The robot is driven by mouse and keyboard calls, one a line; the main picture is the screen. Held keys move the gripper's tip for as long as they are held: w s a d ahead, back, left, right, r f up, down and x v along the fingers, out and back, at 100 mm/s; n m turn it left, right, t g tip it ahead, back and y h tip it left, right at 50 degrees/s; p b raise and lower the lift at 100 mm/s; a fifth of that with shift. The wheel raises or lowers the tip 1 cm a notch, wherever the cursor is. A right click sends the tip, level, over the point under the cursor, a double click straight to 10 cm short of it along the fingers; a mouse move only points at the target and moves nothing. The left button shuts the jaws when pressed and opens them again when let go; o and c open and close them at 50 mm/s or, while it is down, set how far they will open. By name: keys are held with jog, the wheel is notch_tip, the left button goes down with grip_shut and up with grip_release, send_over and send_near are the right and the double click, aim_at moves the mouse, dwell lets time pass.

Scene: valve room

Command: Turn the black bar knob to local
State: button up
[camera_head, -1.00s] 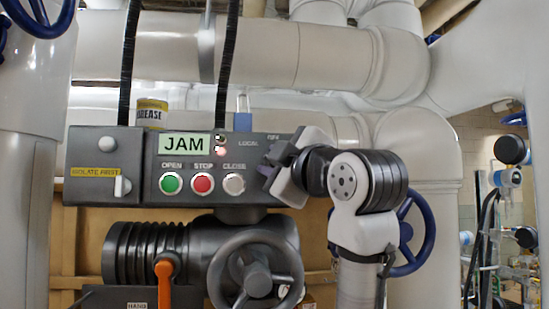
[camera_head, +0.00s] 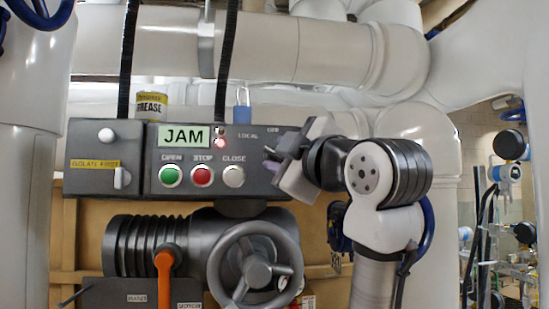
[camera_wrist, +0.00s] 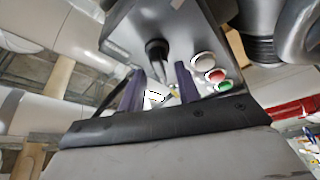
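The grey control box (camera_head: 215,188) fills the middle of the head view, with a green display reading JAM (camera_head: 184,136) and a LOCAL label (camera_head: 248,136) at its upper right. My gripper (camera_head: 278,160) is at the box's right end and hides the knob area there. In the wrist view, a dark knob (camera_wrist: 156,50) stands out from the box face, just beyond the fingers. My gripper's two purple fingers (camera_wrist: 159,88) are spread apart, with the knob roughly in line with the gap. I cannot tell whether either finger touches it, nor the knob's exact setting.
Green, red and white buttons (camera_head: 202,176) sit left of my gripper. A blue padlock (camera_head: 242,116) and a grease can (camera_head: 151,106) are above the box. A grey handwheel (camera_head: 256,270) and orange lever (camera_head: 165,262) are below. Large pale pipes (camera_head: 330,50) run behind.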

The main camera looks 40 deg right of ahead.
jog(key=b+v, duration=0.2)
jog(key=v, duration=0.9)
jog(key=shift+b, duration=0.35)
